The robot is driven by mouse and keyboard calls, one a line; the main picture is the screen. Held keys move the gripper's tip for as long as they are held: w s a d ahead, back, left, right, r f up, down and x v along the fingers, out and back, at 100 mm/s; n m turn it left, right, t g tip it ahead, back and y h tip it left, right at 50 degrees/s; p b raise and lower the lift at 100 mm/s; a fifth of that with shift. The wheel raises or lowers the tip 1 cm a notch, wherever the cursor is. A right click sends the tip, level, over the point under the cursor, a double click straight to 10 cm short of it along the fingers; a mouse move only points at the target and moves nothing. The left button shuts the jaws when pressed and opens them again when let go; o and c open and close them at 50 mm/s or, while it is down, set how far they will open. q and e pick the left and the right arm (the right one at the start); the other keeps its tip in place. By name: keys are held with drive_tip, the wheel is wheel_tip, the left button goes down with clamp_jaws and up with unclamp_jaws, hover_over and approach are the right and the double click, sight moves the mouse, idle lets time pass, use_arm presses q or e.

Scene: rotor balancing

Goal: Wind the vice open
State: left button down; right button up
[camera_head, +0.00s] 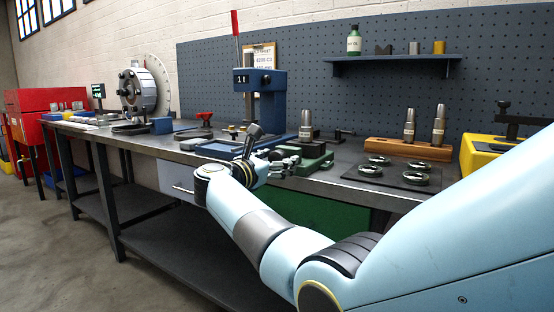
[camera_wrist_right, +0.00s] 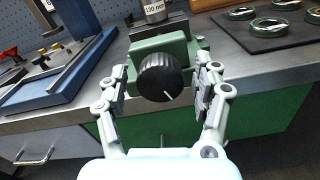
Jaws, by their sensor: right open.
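The green vice (camera_wrist_right: 172,43) stands at the bench's front edge in the right wrist view, with a round black knob (camera_wrist_right: 160,78) facing me. The knob has a white mark at its lower right. My right gripper (camera_wrist_right: 160,72) is open, with one finger on each side of the knob and a visible gap on both sides. In the head view the vice (camera_head: 318,160) is partly hidden behind my right gripper (camera_head: 287,164). I cannot see how far its jaws are apart. My left gripper is not in view.
A metal cylinder labelled 130 mm (camera_wrist_right: 154,11) stands behind the vice. A blue press (camera_head: 268,100) with a red lever stands at left. A dark mat (camera_head: 388,181) with several rings and a wooden block (camera_head: 400,149) with two cylinders lie at right.

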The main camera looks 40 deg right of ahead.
drive_tip(key=c, duration=1.2)
